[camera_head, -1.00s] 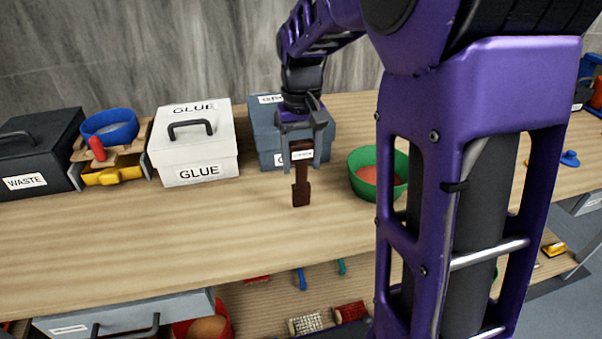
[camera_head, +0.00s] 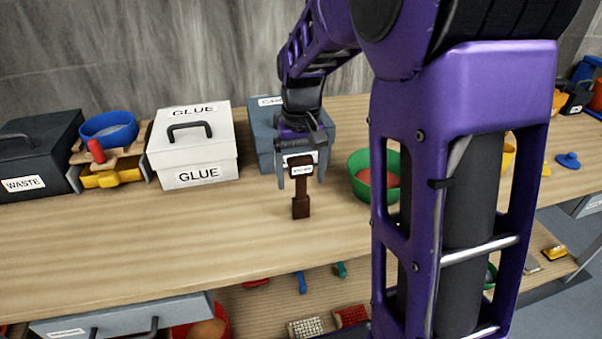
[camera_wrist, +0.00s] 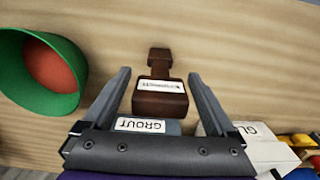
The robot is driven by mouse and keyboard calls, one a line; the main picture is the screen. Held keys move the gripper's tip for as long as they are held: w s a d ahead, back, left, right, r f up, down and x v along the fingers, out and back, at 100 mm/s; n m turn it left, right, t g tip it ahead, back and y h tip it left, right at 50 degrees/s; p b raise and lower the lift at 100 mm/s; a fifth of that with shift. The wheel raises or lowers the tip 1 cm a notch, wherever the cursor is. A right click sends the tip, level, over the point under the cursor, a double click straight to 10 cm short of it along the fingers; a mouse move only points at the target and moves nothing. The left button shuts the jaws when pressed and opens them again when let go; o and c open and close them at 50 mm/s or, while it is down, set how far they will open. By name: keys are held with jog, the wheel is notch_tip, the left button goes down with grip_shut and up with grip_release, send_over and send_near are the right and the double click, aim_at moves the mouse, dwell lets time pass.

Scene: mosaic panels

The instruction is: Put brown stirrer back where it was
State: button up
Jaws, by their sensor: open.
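The brown stirrer (camera_head: 301,186) is in front of the blue-grey box, its wide labelled end toward the box and its narrow end toward the table front. In the wrist view the stirrer (camera_wrist: 160,98) shows its white label between the fingers. My gripper (camera_head: 301,178) is open, one finger on each side of the wide end. In the wrist view my gripper (camera_wrist: 159,74) shows gaps between both fingers and the stirrer. I cannot tell if the stirrer rests fully on the table.
The blue-grey grout box (camera_head: 262,130) stands behind the gripper. A white glue box (camera_head: 190,160) is to its left, a green bowl (camera_head: 360,185) with orange contents to its right. The wooden table (camera_head: 150,240) is clear in front. A lower shelf holds brushes.

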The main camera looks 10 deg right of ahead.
notch_tip(320, 180, up, 12)
jog(key=shift+r+p, duration=0.15)
jog(key=shift+p, duration=0.75)
jog(key=shift+a, duration=0.1)
